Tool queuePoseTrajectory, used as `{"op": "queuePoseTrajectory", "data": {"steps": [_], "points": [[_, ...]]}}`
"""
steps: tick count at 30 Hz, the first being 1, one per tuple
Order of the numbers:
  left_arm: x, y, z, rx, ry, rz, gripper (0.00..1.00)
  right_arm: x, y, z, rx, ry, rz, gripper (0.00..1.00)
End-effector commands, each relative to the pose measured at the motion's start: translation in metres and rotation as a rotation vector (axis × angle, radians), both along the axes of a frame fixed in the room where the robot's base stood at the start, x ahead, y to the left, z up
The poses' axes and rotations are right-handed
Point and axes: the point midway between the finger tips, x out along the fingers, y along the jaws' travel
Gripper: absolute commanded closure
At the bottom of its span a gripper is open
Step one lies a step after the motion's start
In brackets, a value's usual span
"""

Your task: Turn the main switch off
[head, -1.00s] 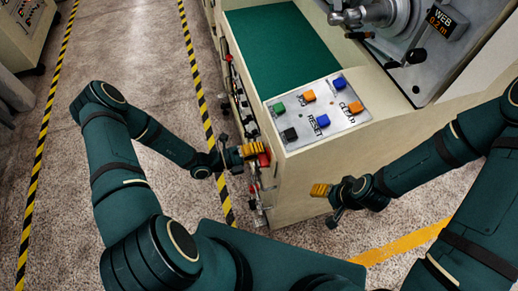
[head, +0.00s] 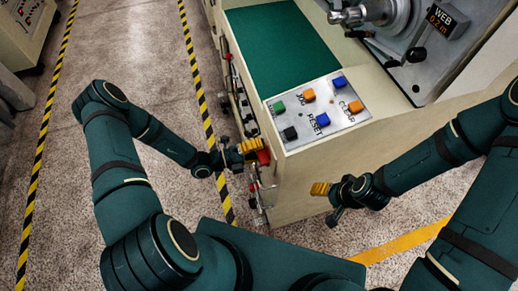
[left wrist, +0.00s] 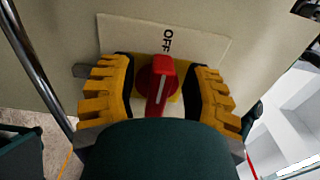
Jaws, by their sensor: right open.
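The main switch is a red rotary knob with a raised handle (left wrist: 160,82) on a pale plate marked OFF (left wrist: 200,44). The handle lies nearly along the line to the OFF mark, slightly tilted; its lower end is partly hidden by my gripper body. Red of the switch (head: 264,157) shows beside my left gripper (head: 251,148) at the cabinet's side. In the left wrist view the yellow fingers of my left gripper (left wrist: 160,92) stand on either side of the knob, apart from the handle. My right gripper (head: 322,190) is open and empty in front of the cabinet.
The cream cabinet (head: 330,185) has a button panel (head: 318,110) and a green top (head: 285,48). Small controls (head: 240,95) line its left side. A metal rod (left wrist: 32,55) runs near the left finger. Open floor (head: 150,60) lies to the left.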

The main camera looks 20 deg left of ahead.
Motion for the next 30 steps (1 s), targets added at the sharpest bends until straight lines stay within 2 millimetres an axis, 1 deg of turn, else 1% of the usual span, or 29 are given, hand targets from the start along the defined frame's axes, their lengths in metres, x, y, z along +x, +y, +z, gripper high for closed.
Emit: {"op": "queuePoseTrajectory", "data": {"steps": [8, 11, 14, 24, 30], "points": [[0.000, 0.001, 0.000, 0.001, 0.000, 0.001, 0.52, 0.000, 0.000, 0.000, 0.000, 0.000, 0.000, 0.37], [-0.003, 0.005, 0.000, 0.002, 0.000, 0.002, 0.52, 0.000, 0.000, 0.000, 0.000, 0.000, 0.000, 0.37], [-0.009, 0.016, -0.001, 0.004, 0.000, 0.003, 0.52, 0.000, 0.000, 0.000, 0.000, 0.000, 0.000, 0.37], [-0.047, 0.071, -0.001, 0.004, 0.000, 0.003, 0.52, 0.000, 0.000, 0.000, 0.000, 0.000, 0.000, 0.37], [-0.062, 0.093, 0.000, 0.001, 0.000, 0.001, 0.52, 0.000, 0.000, 0.000, 0.000, 0.000, 0.000, 0.37]]}}
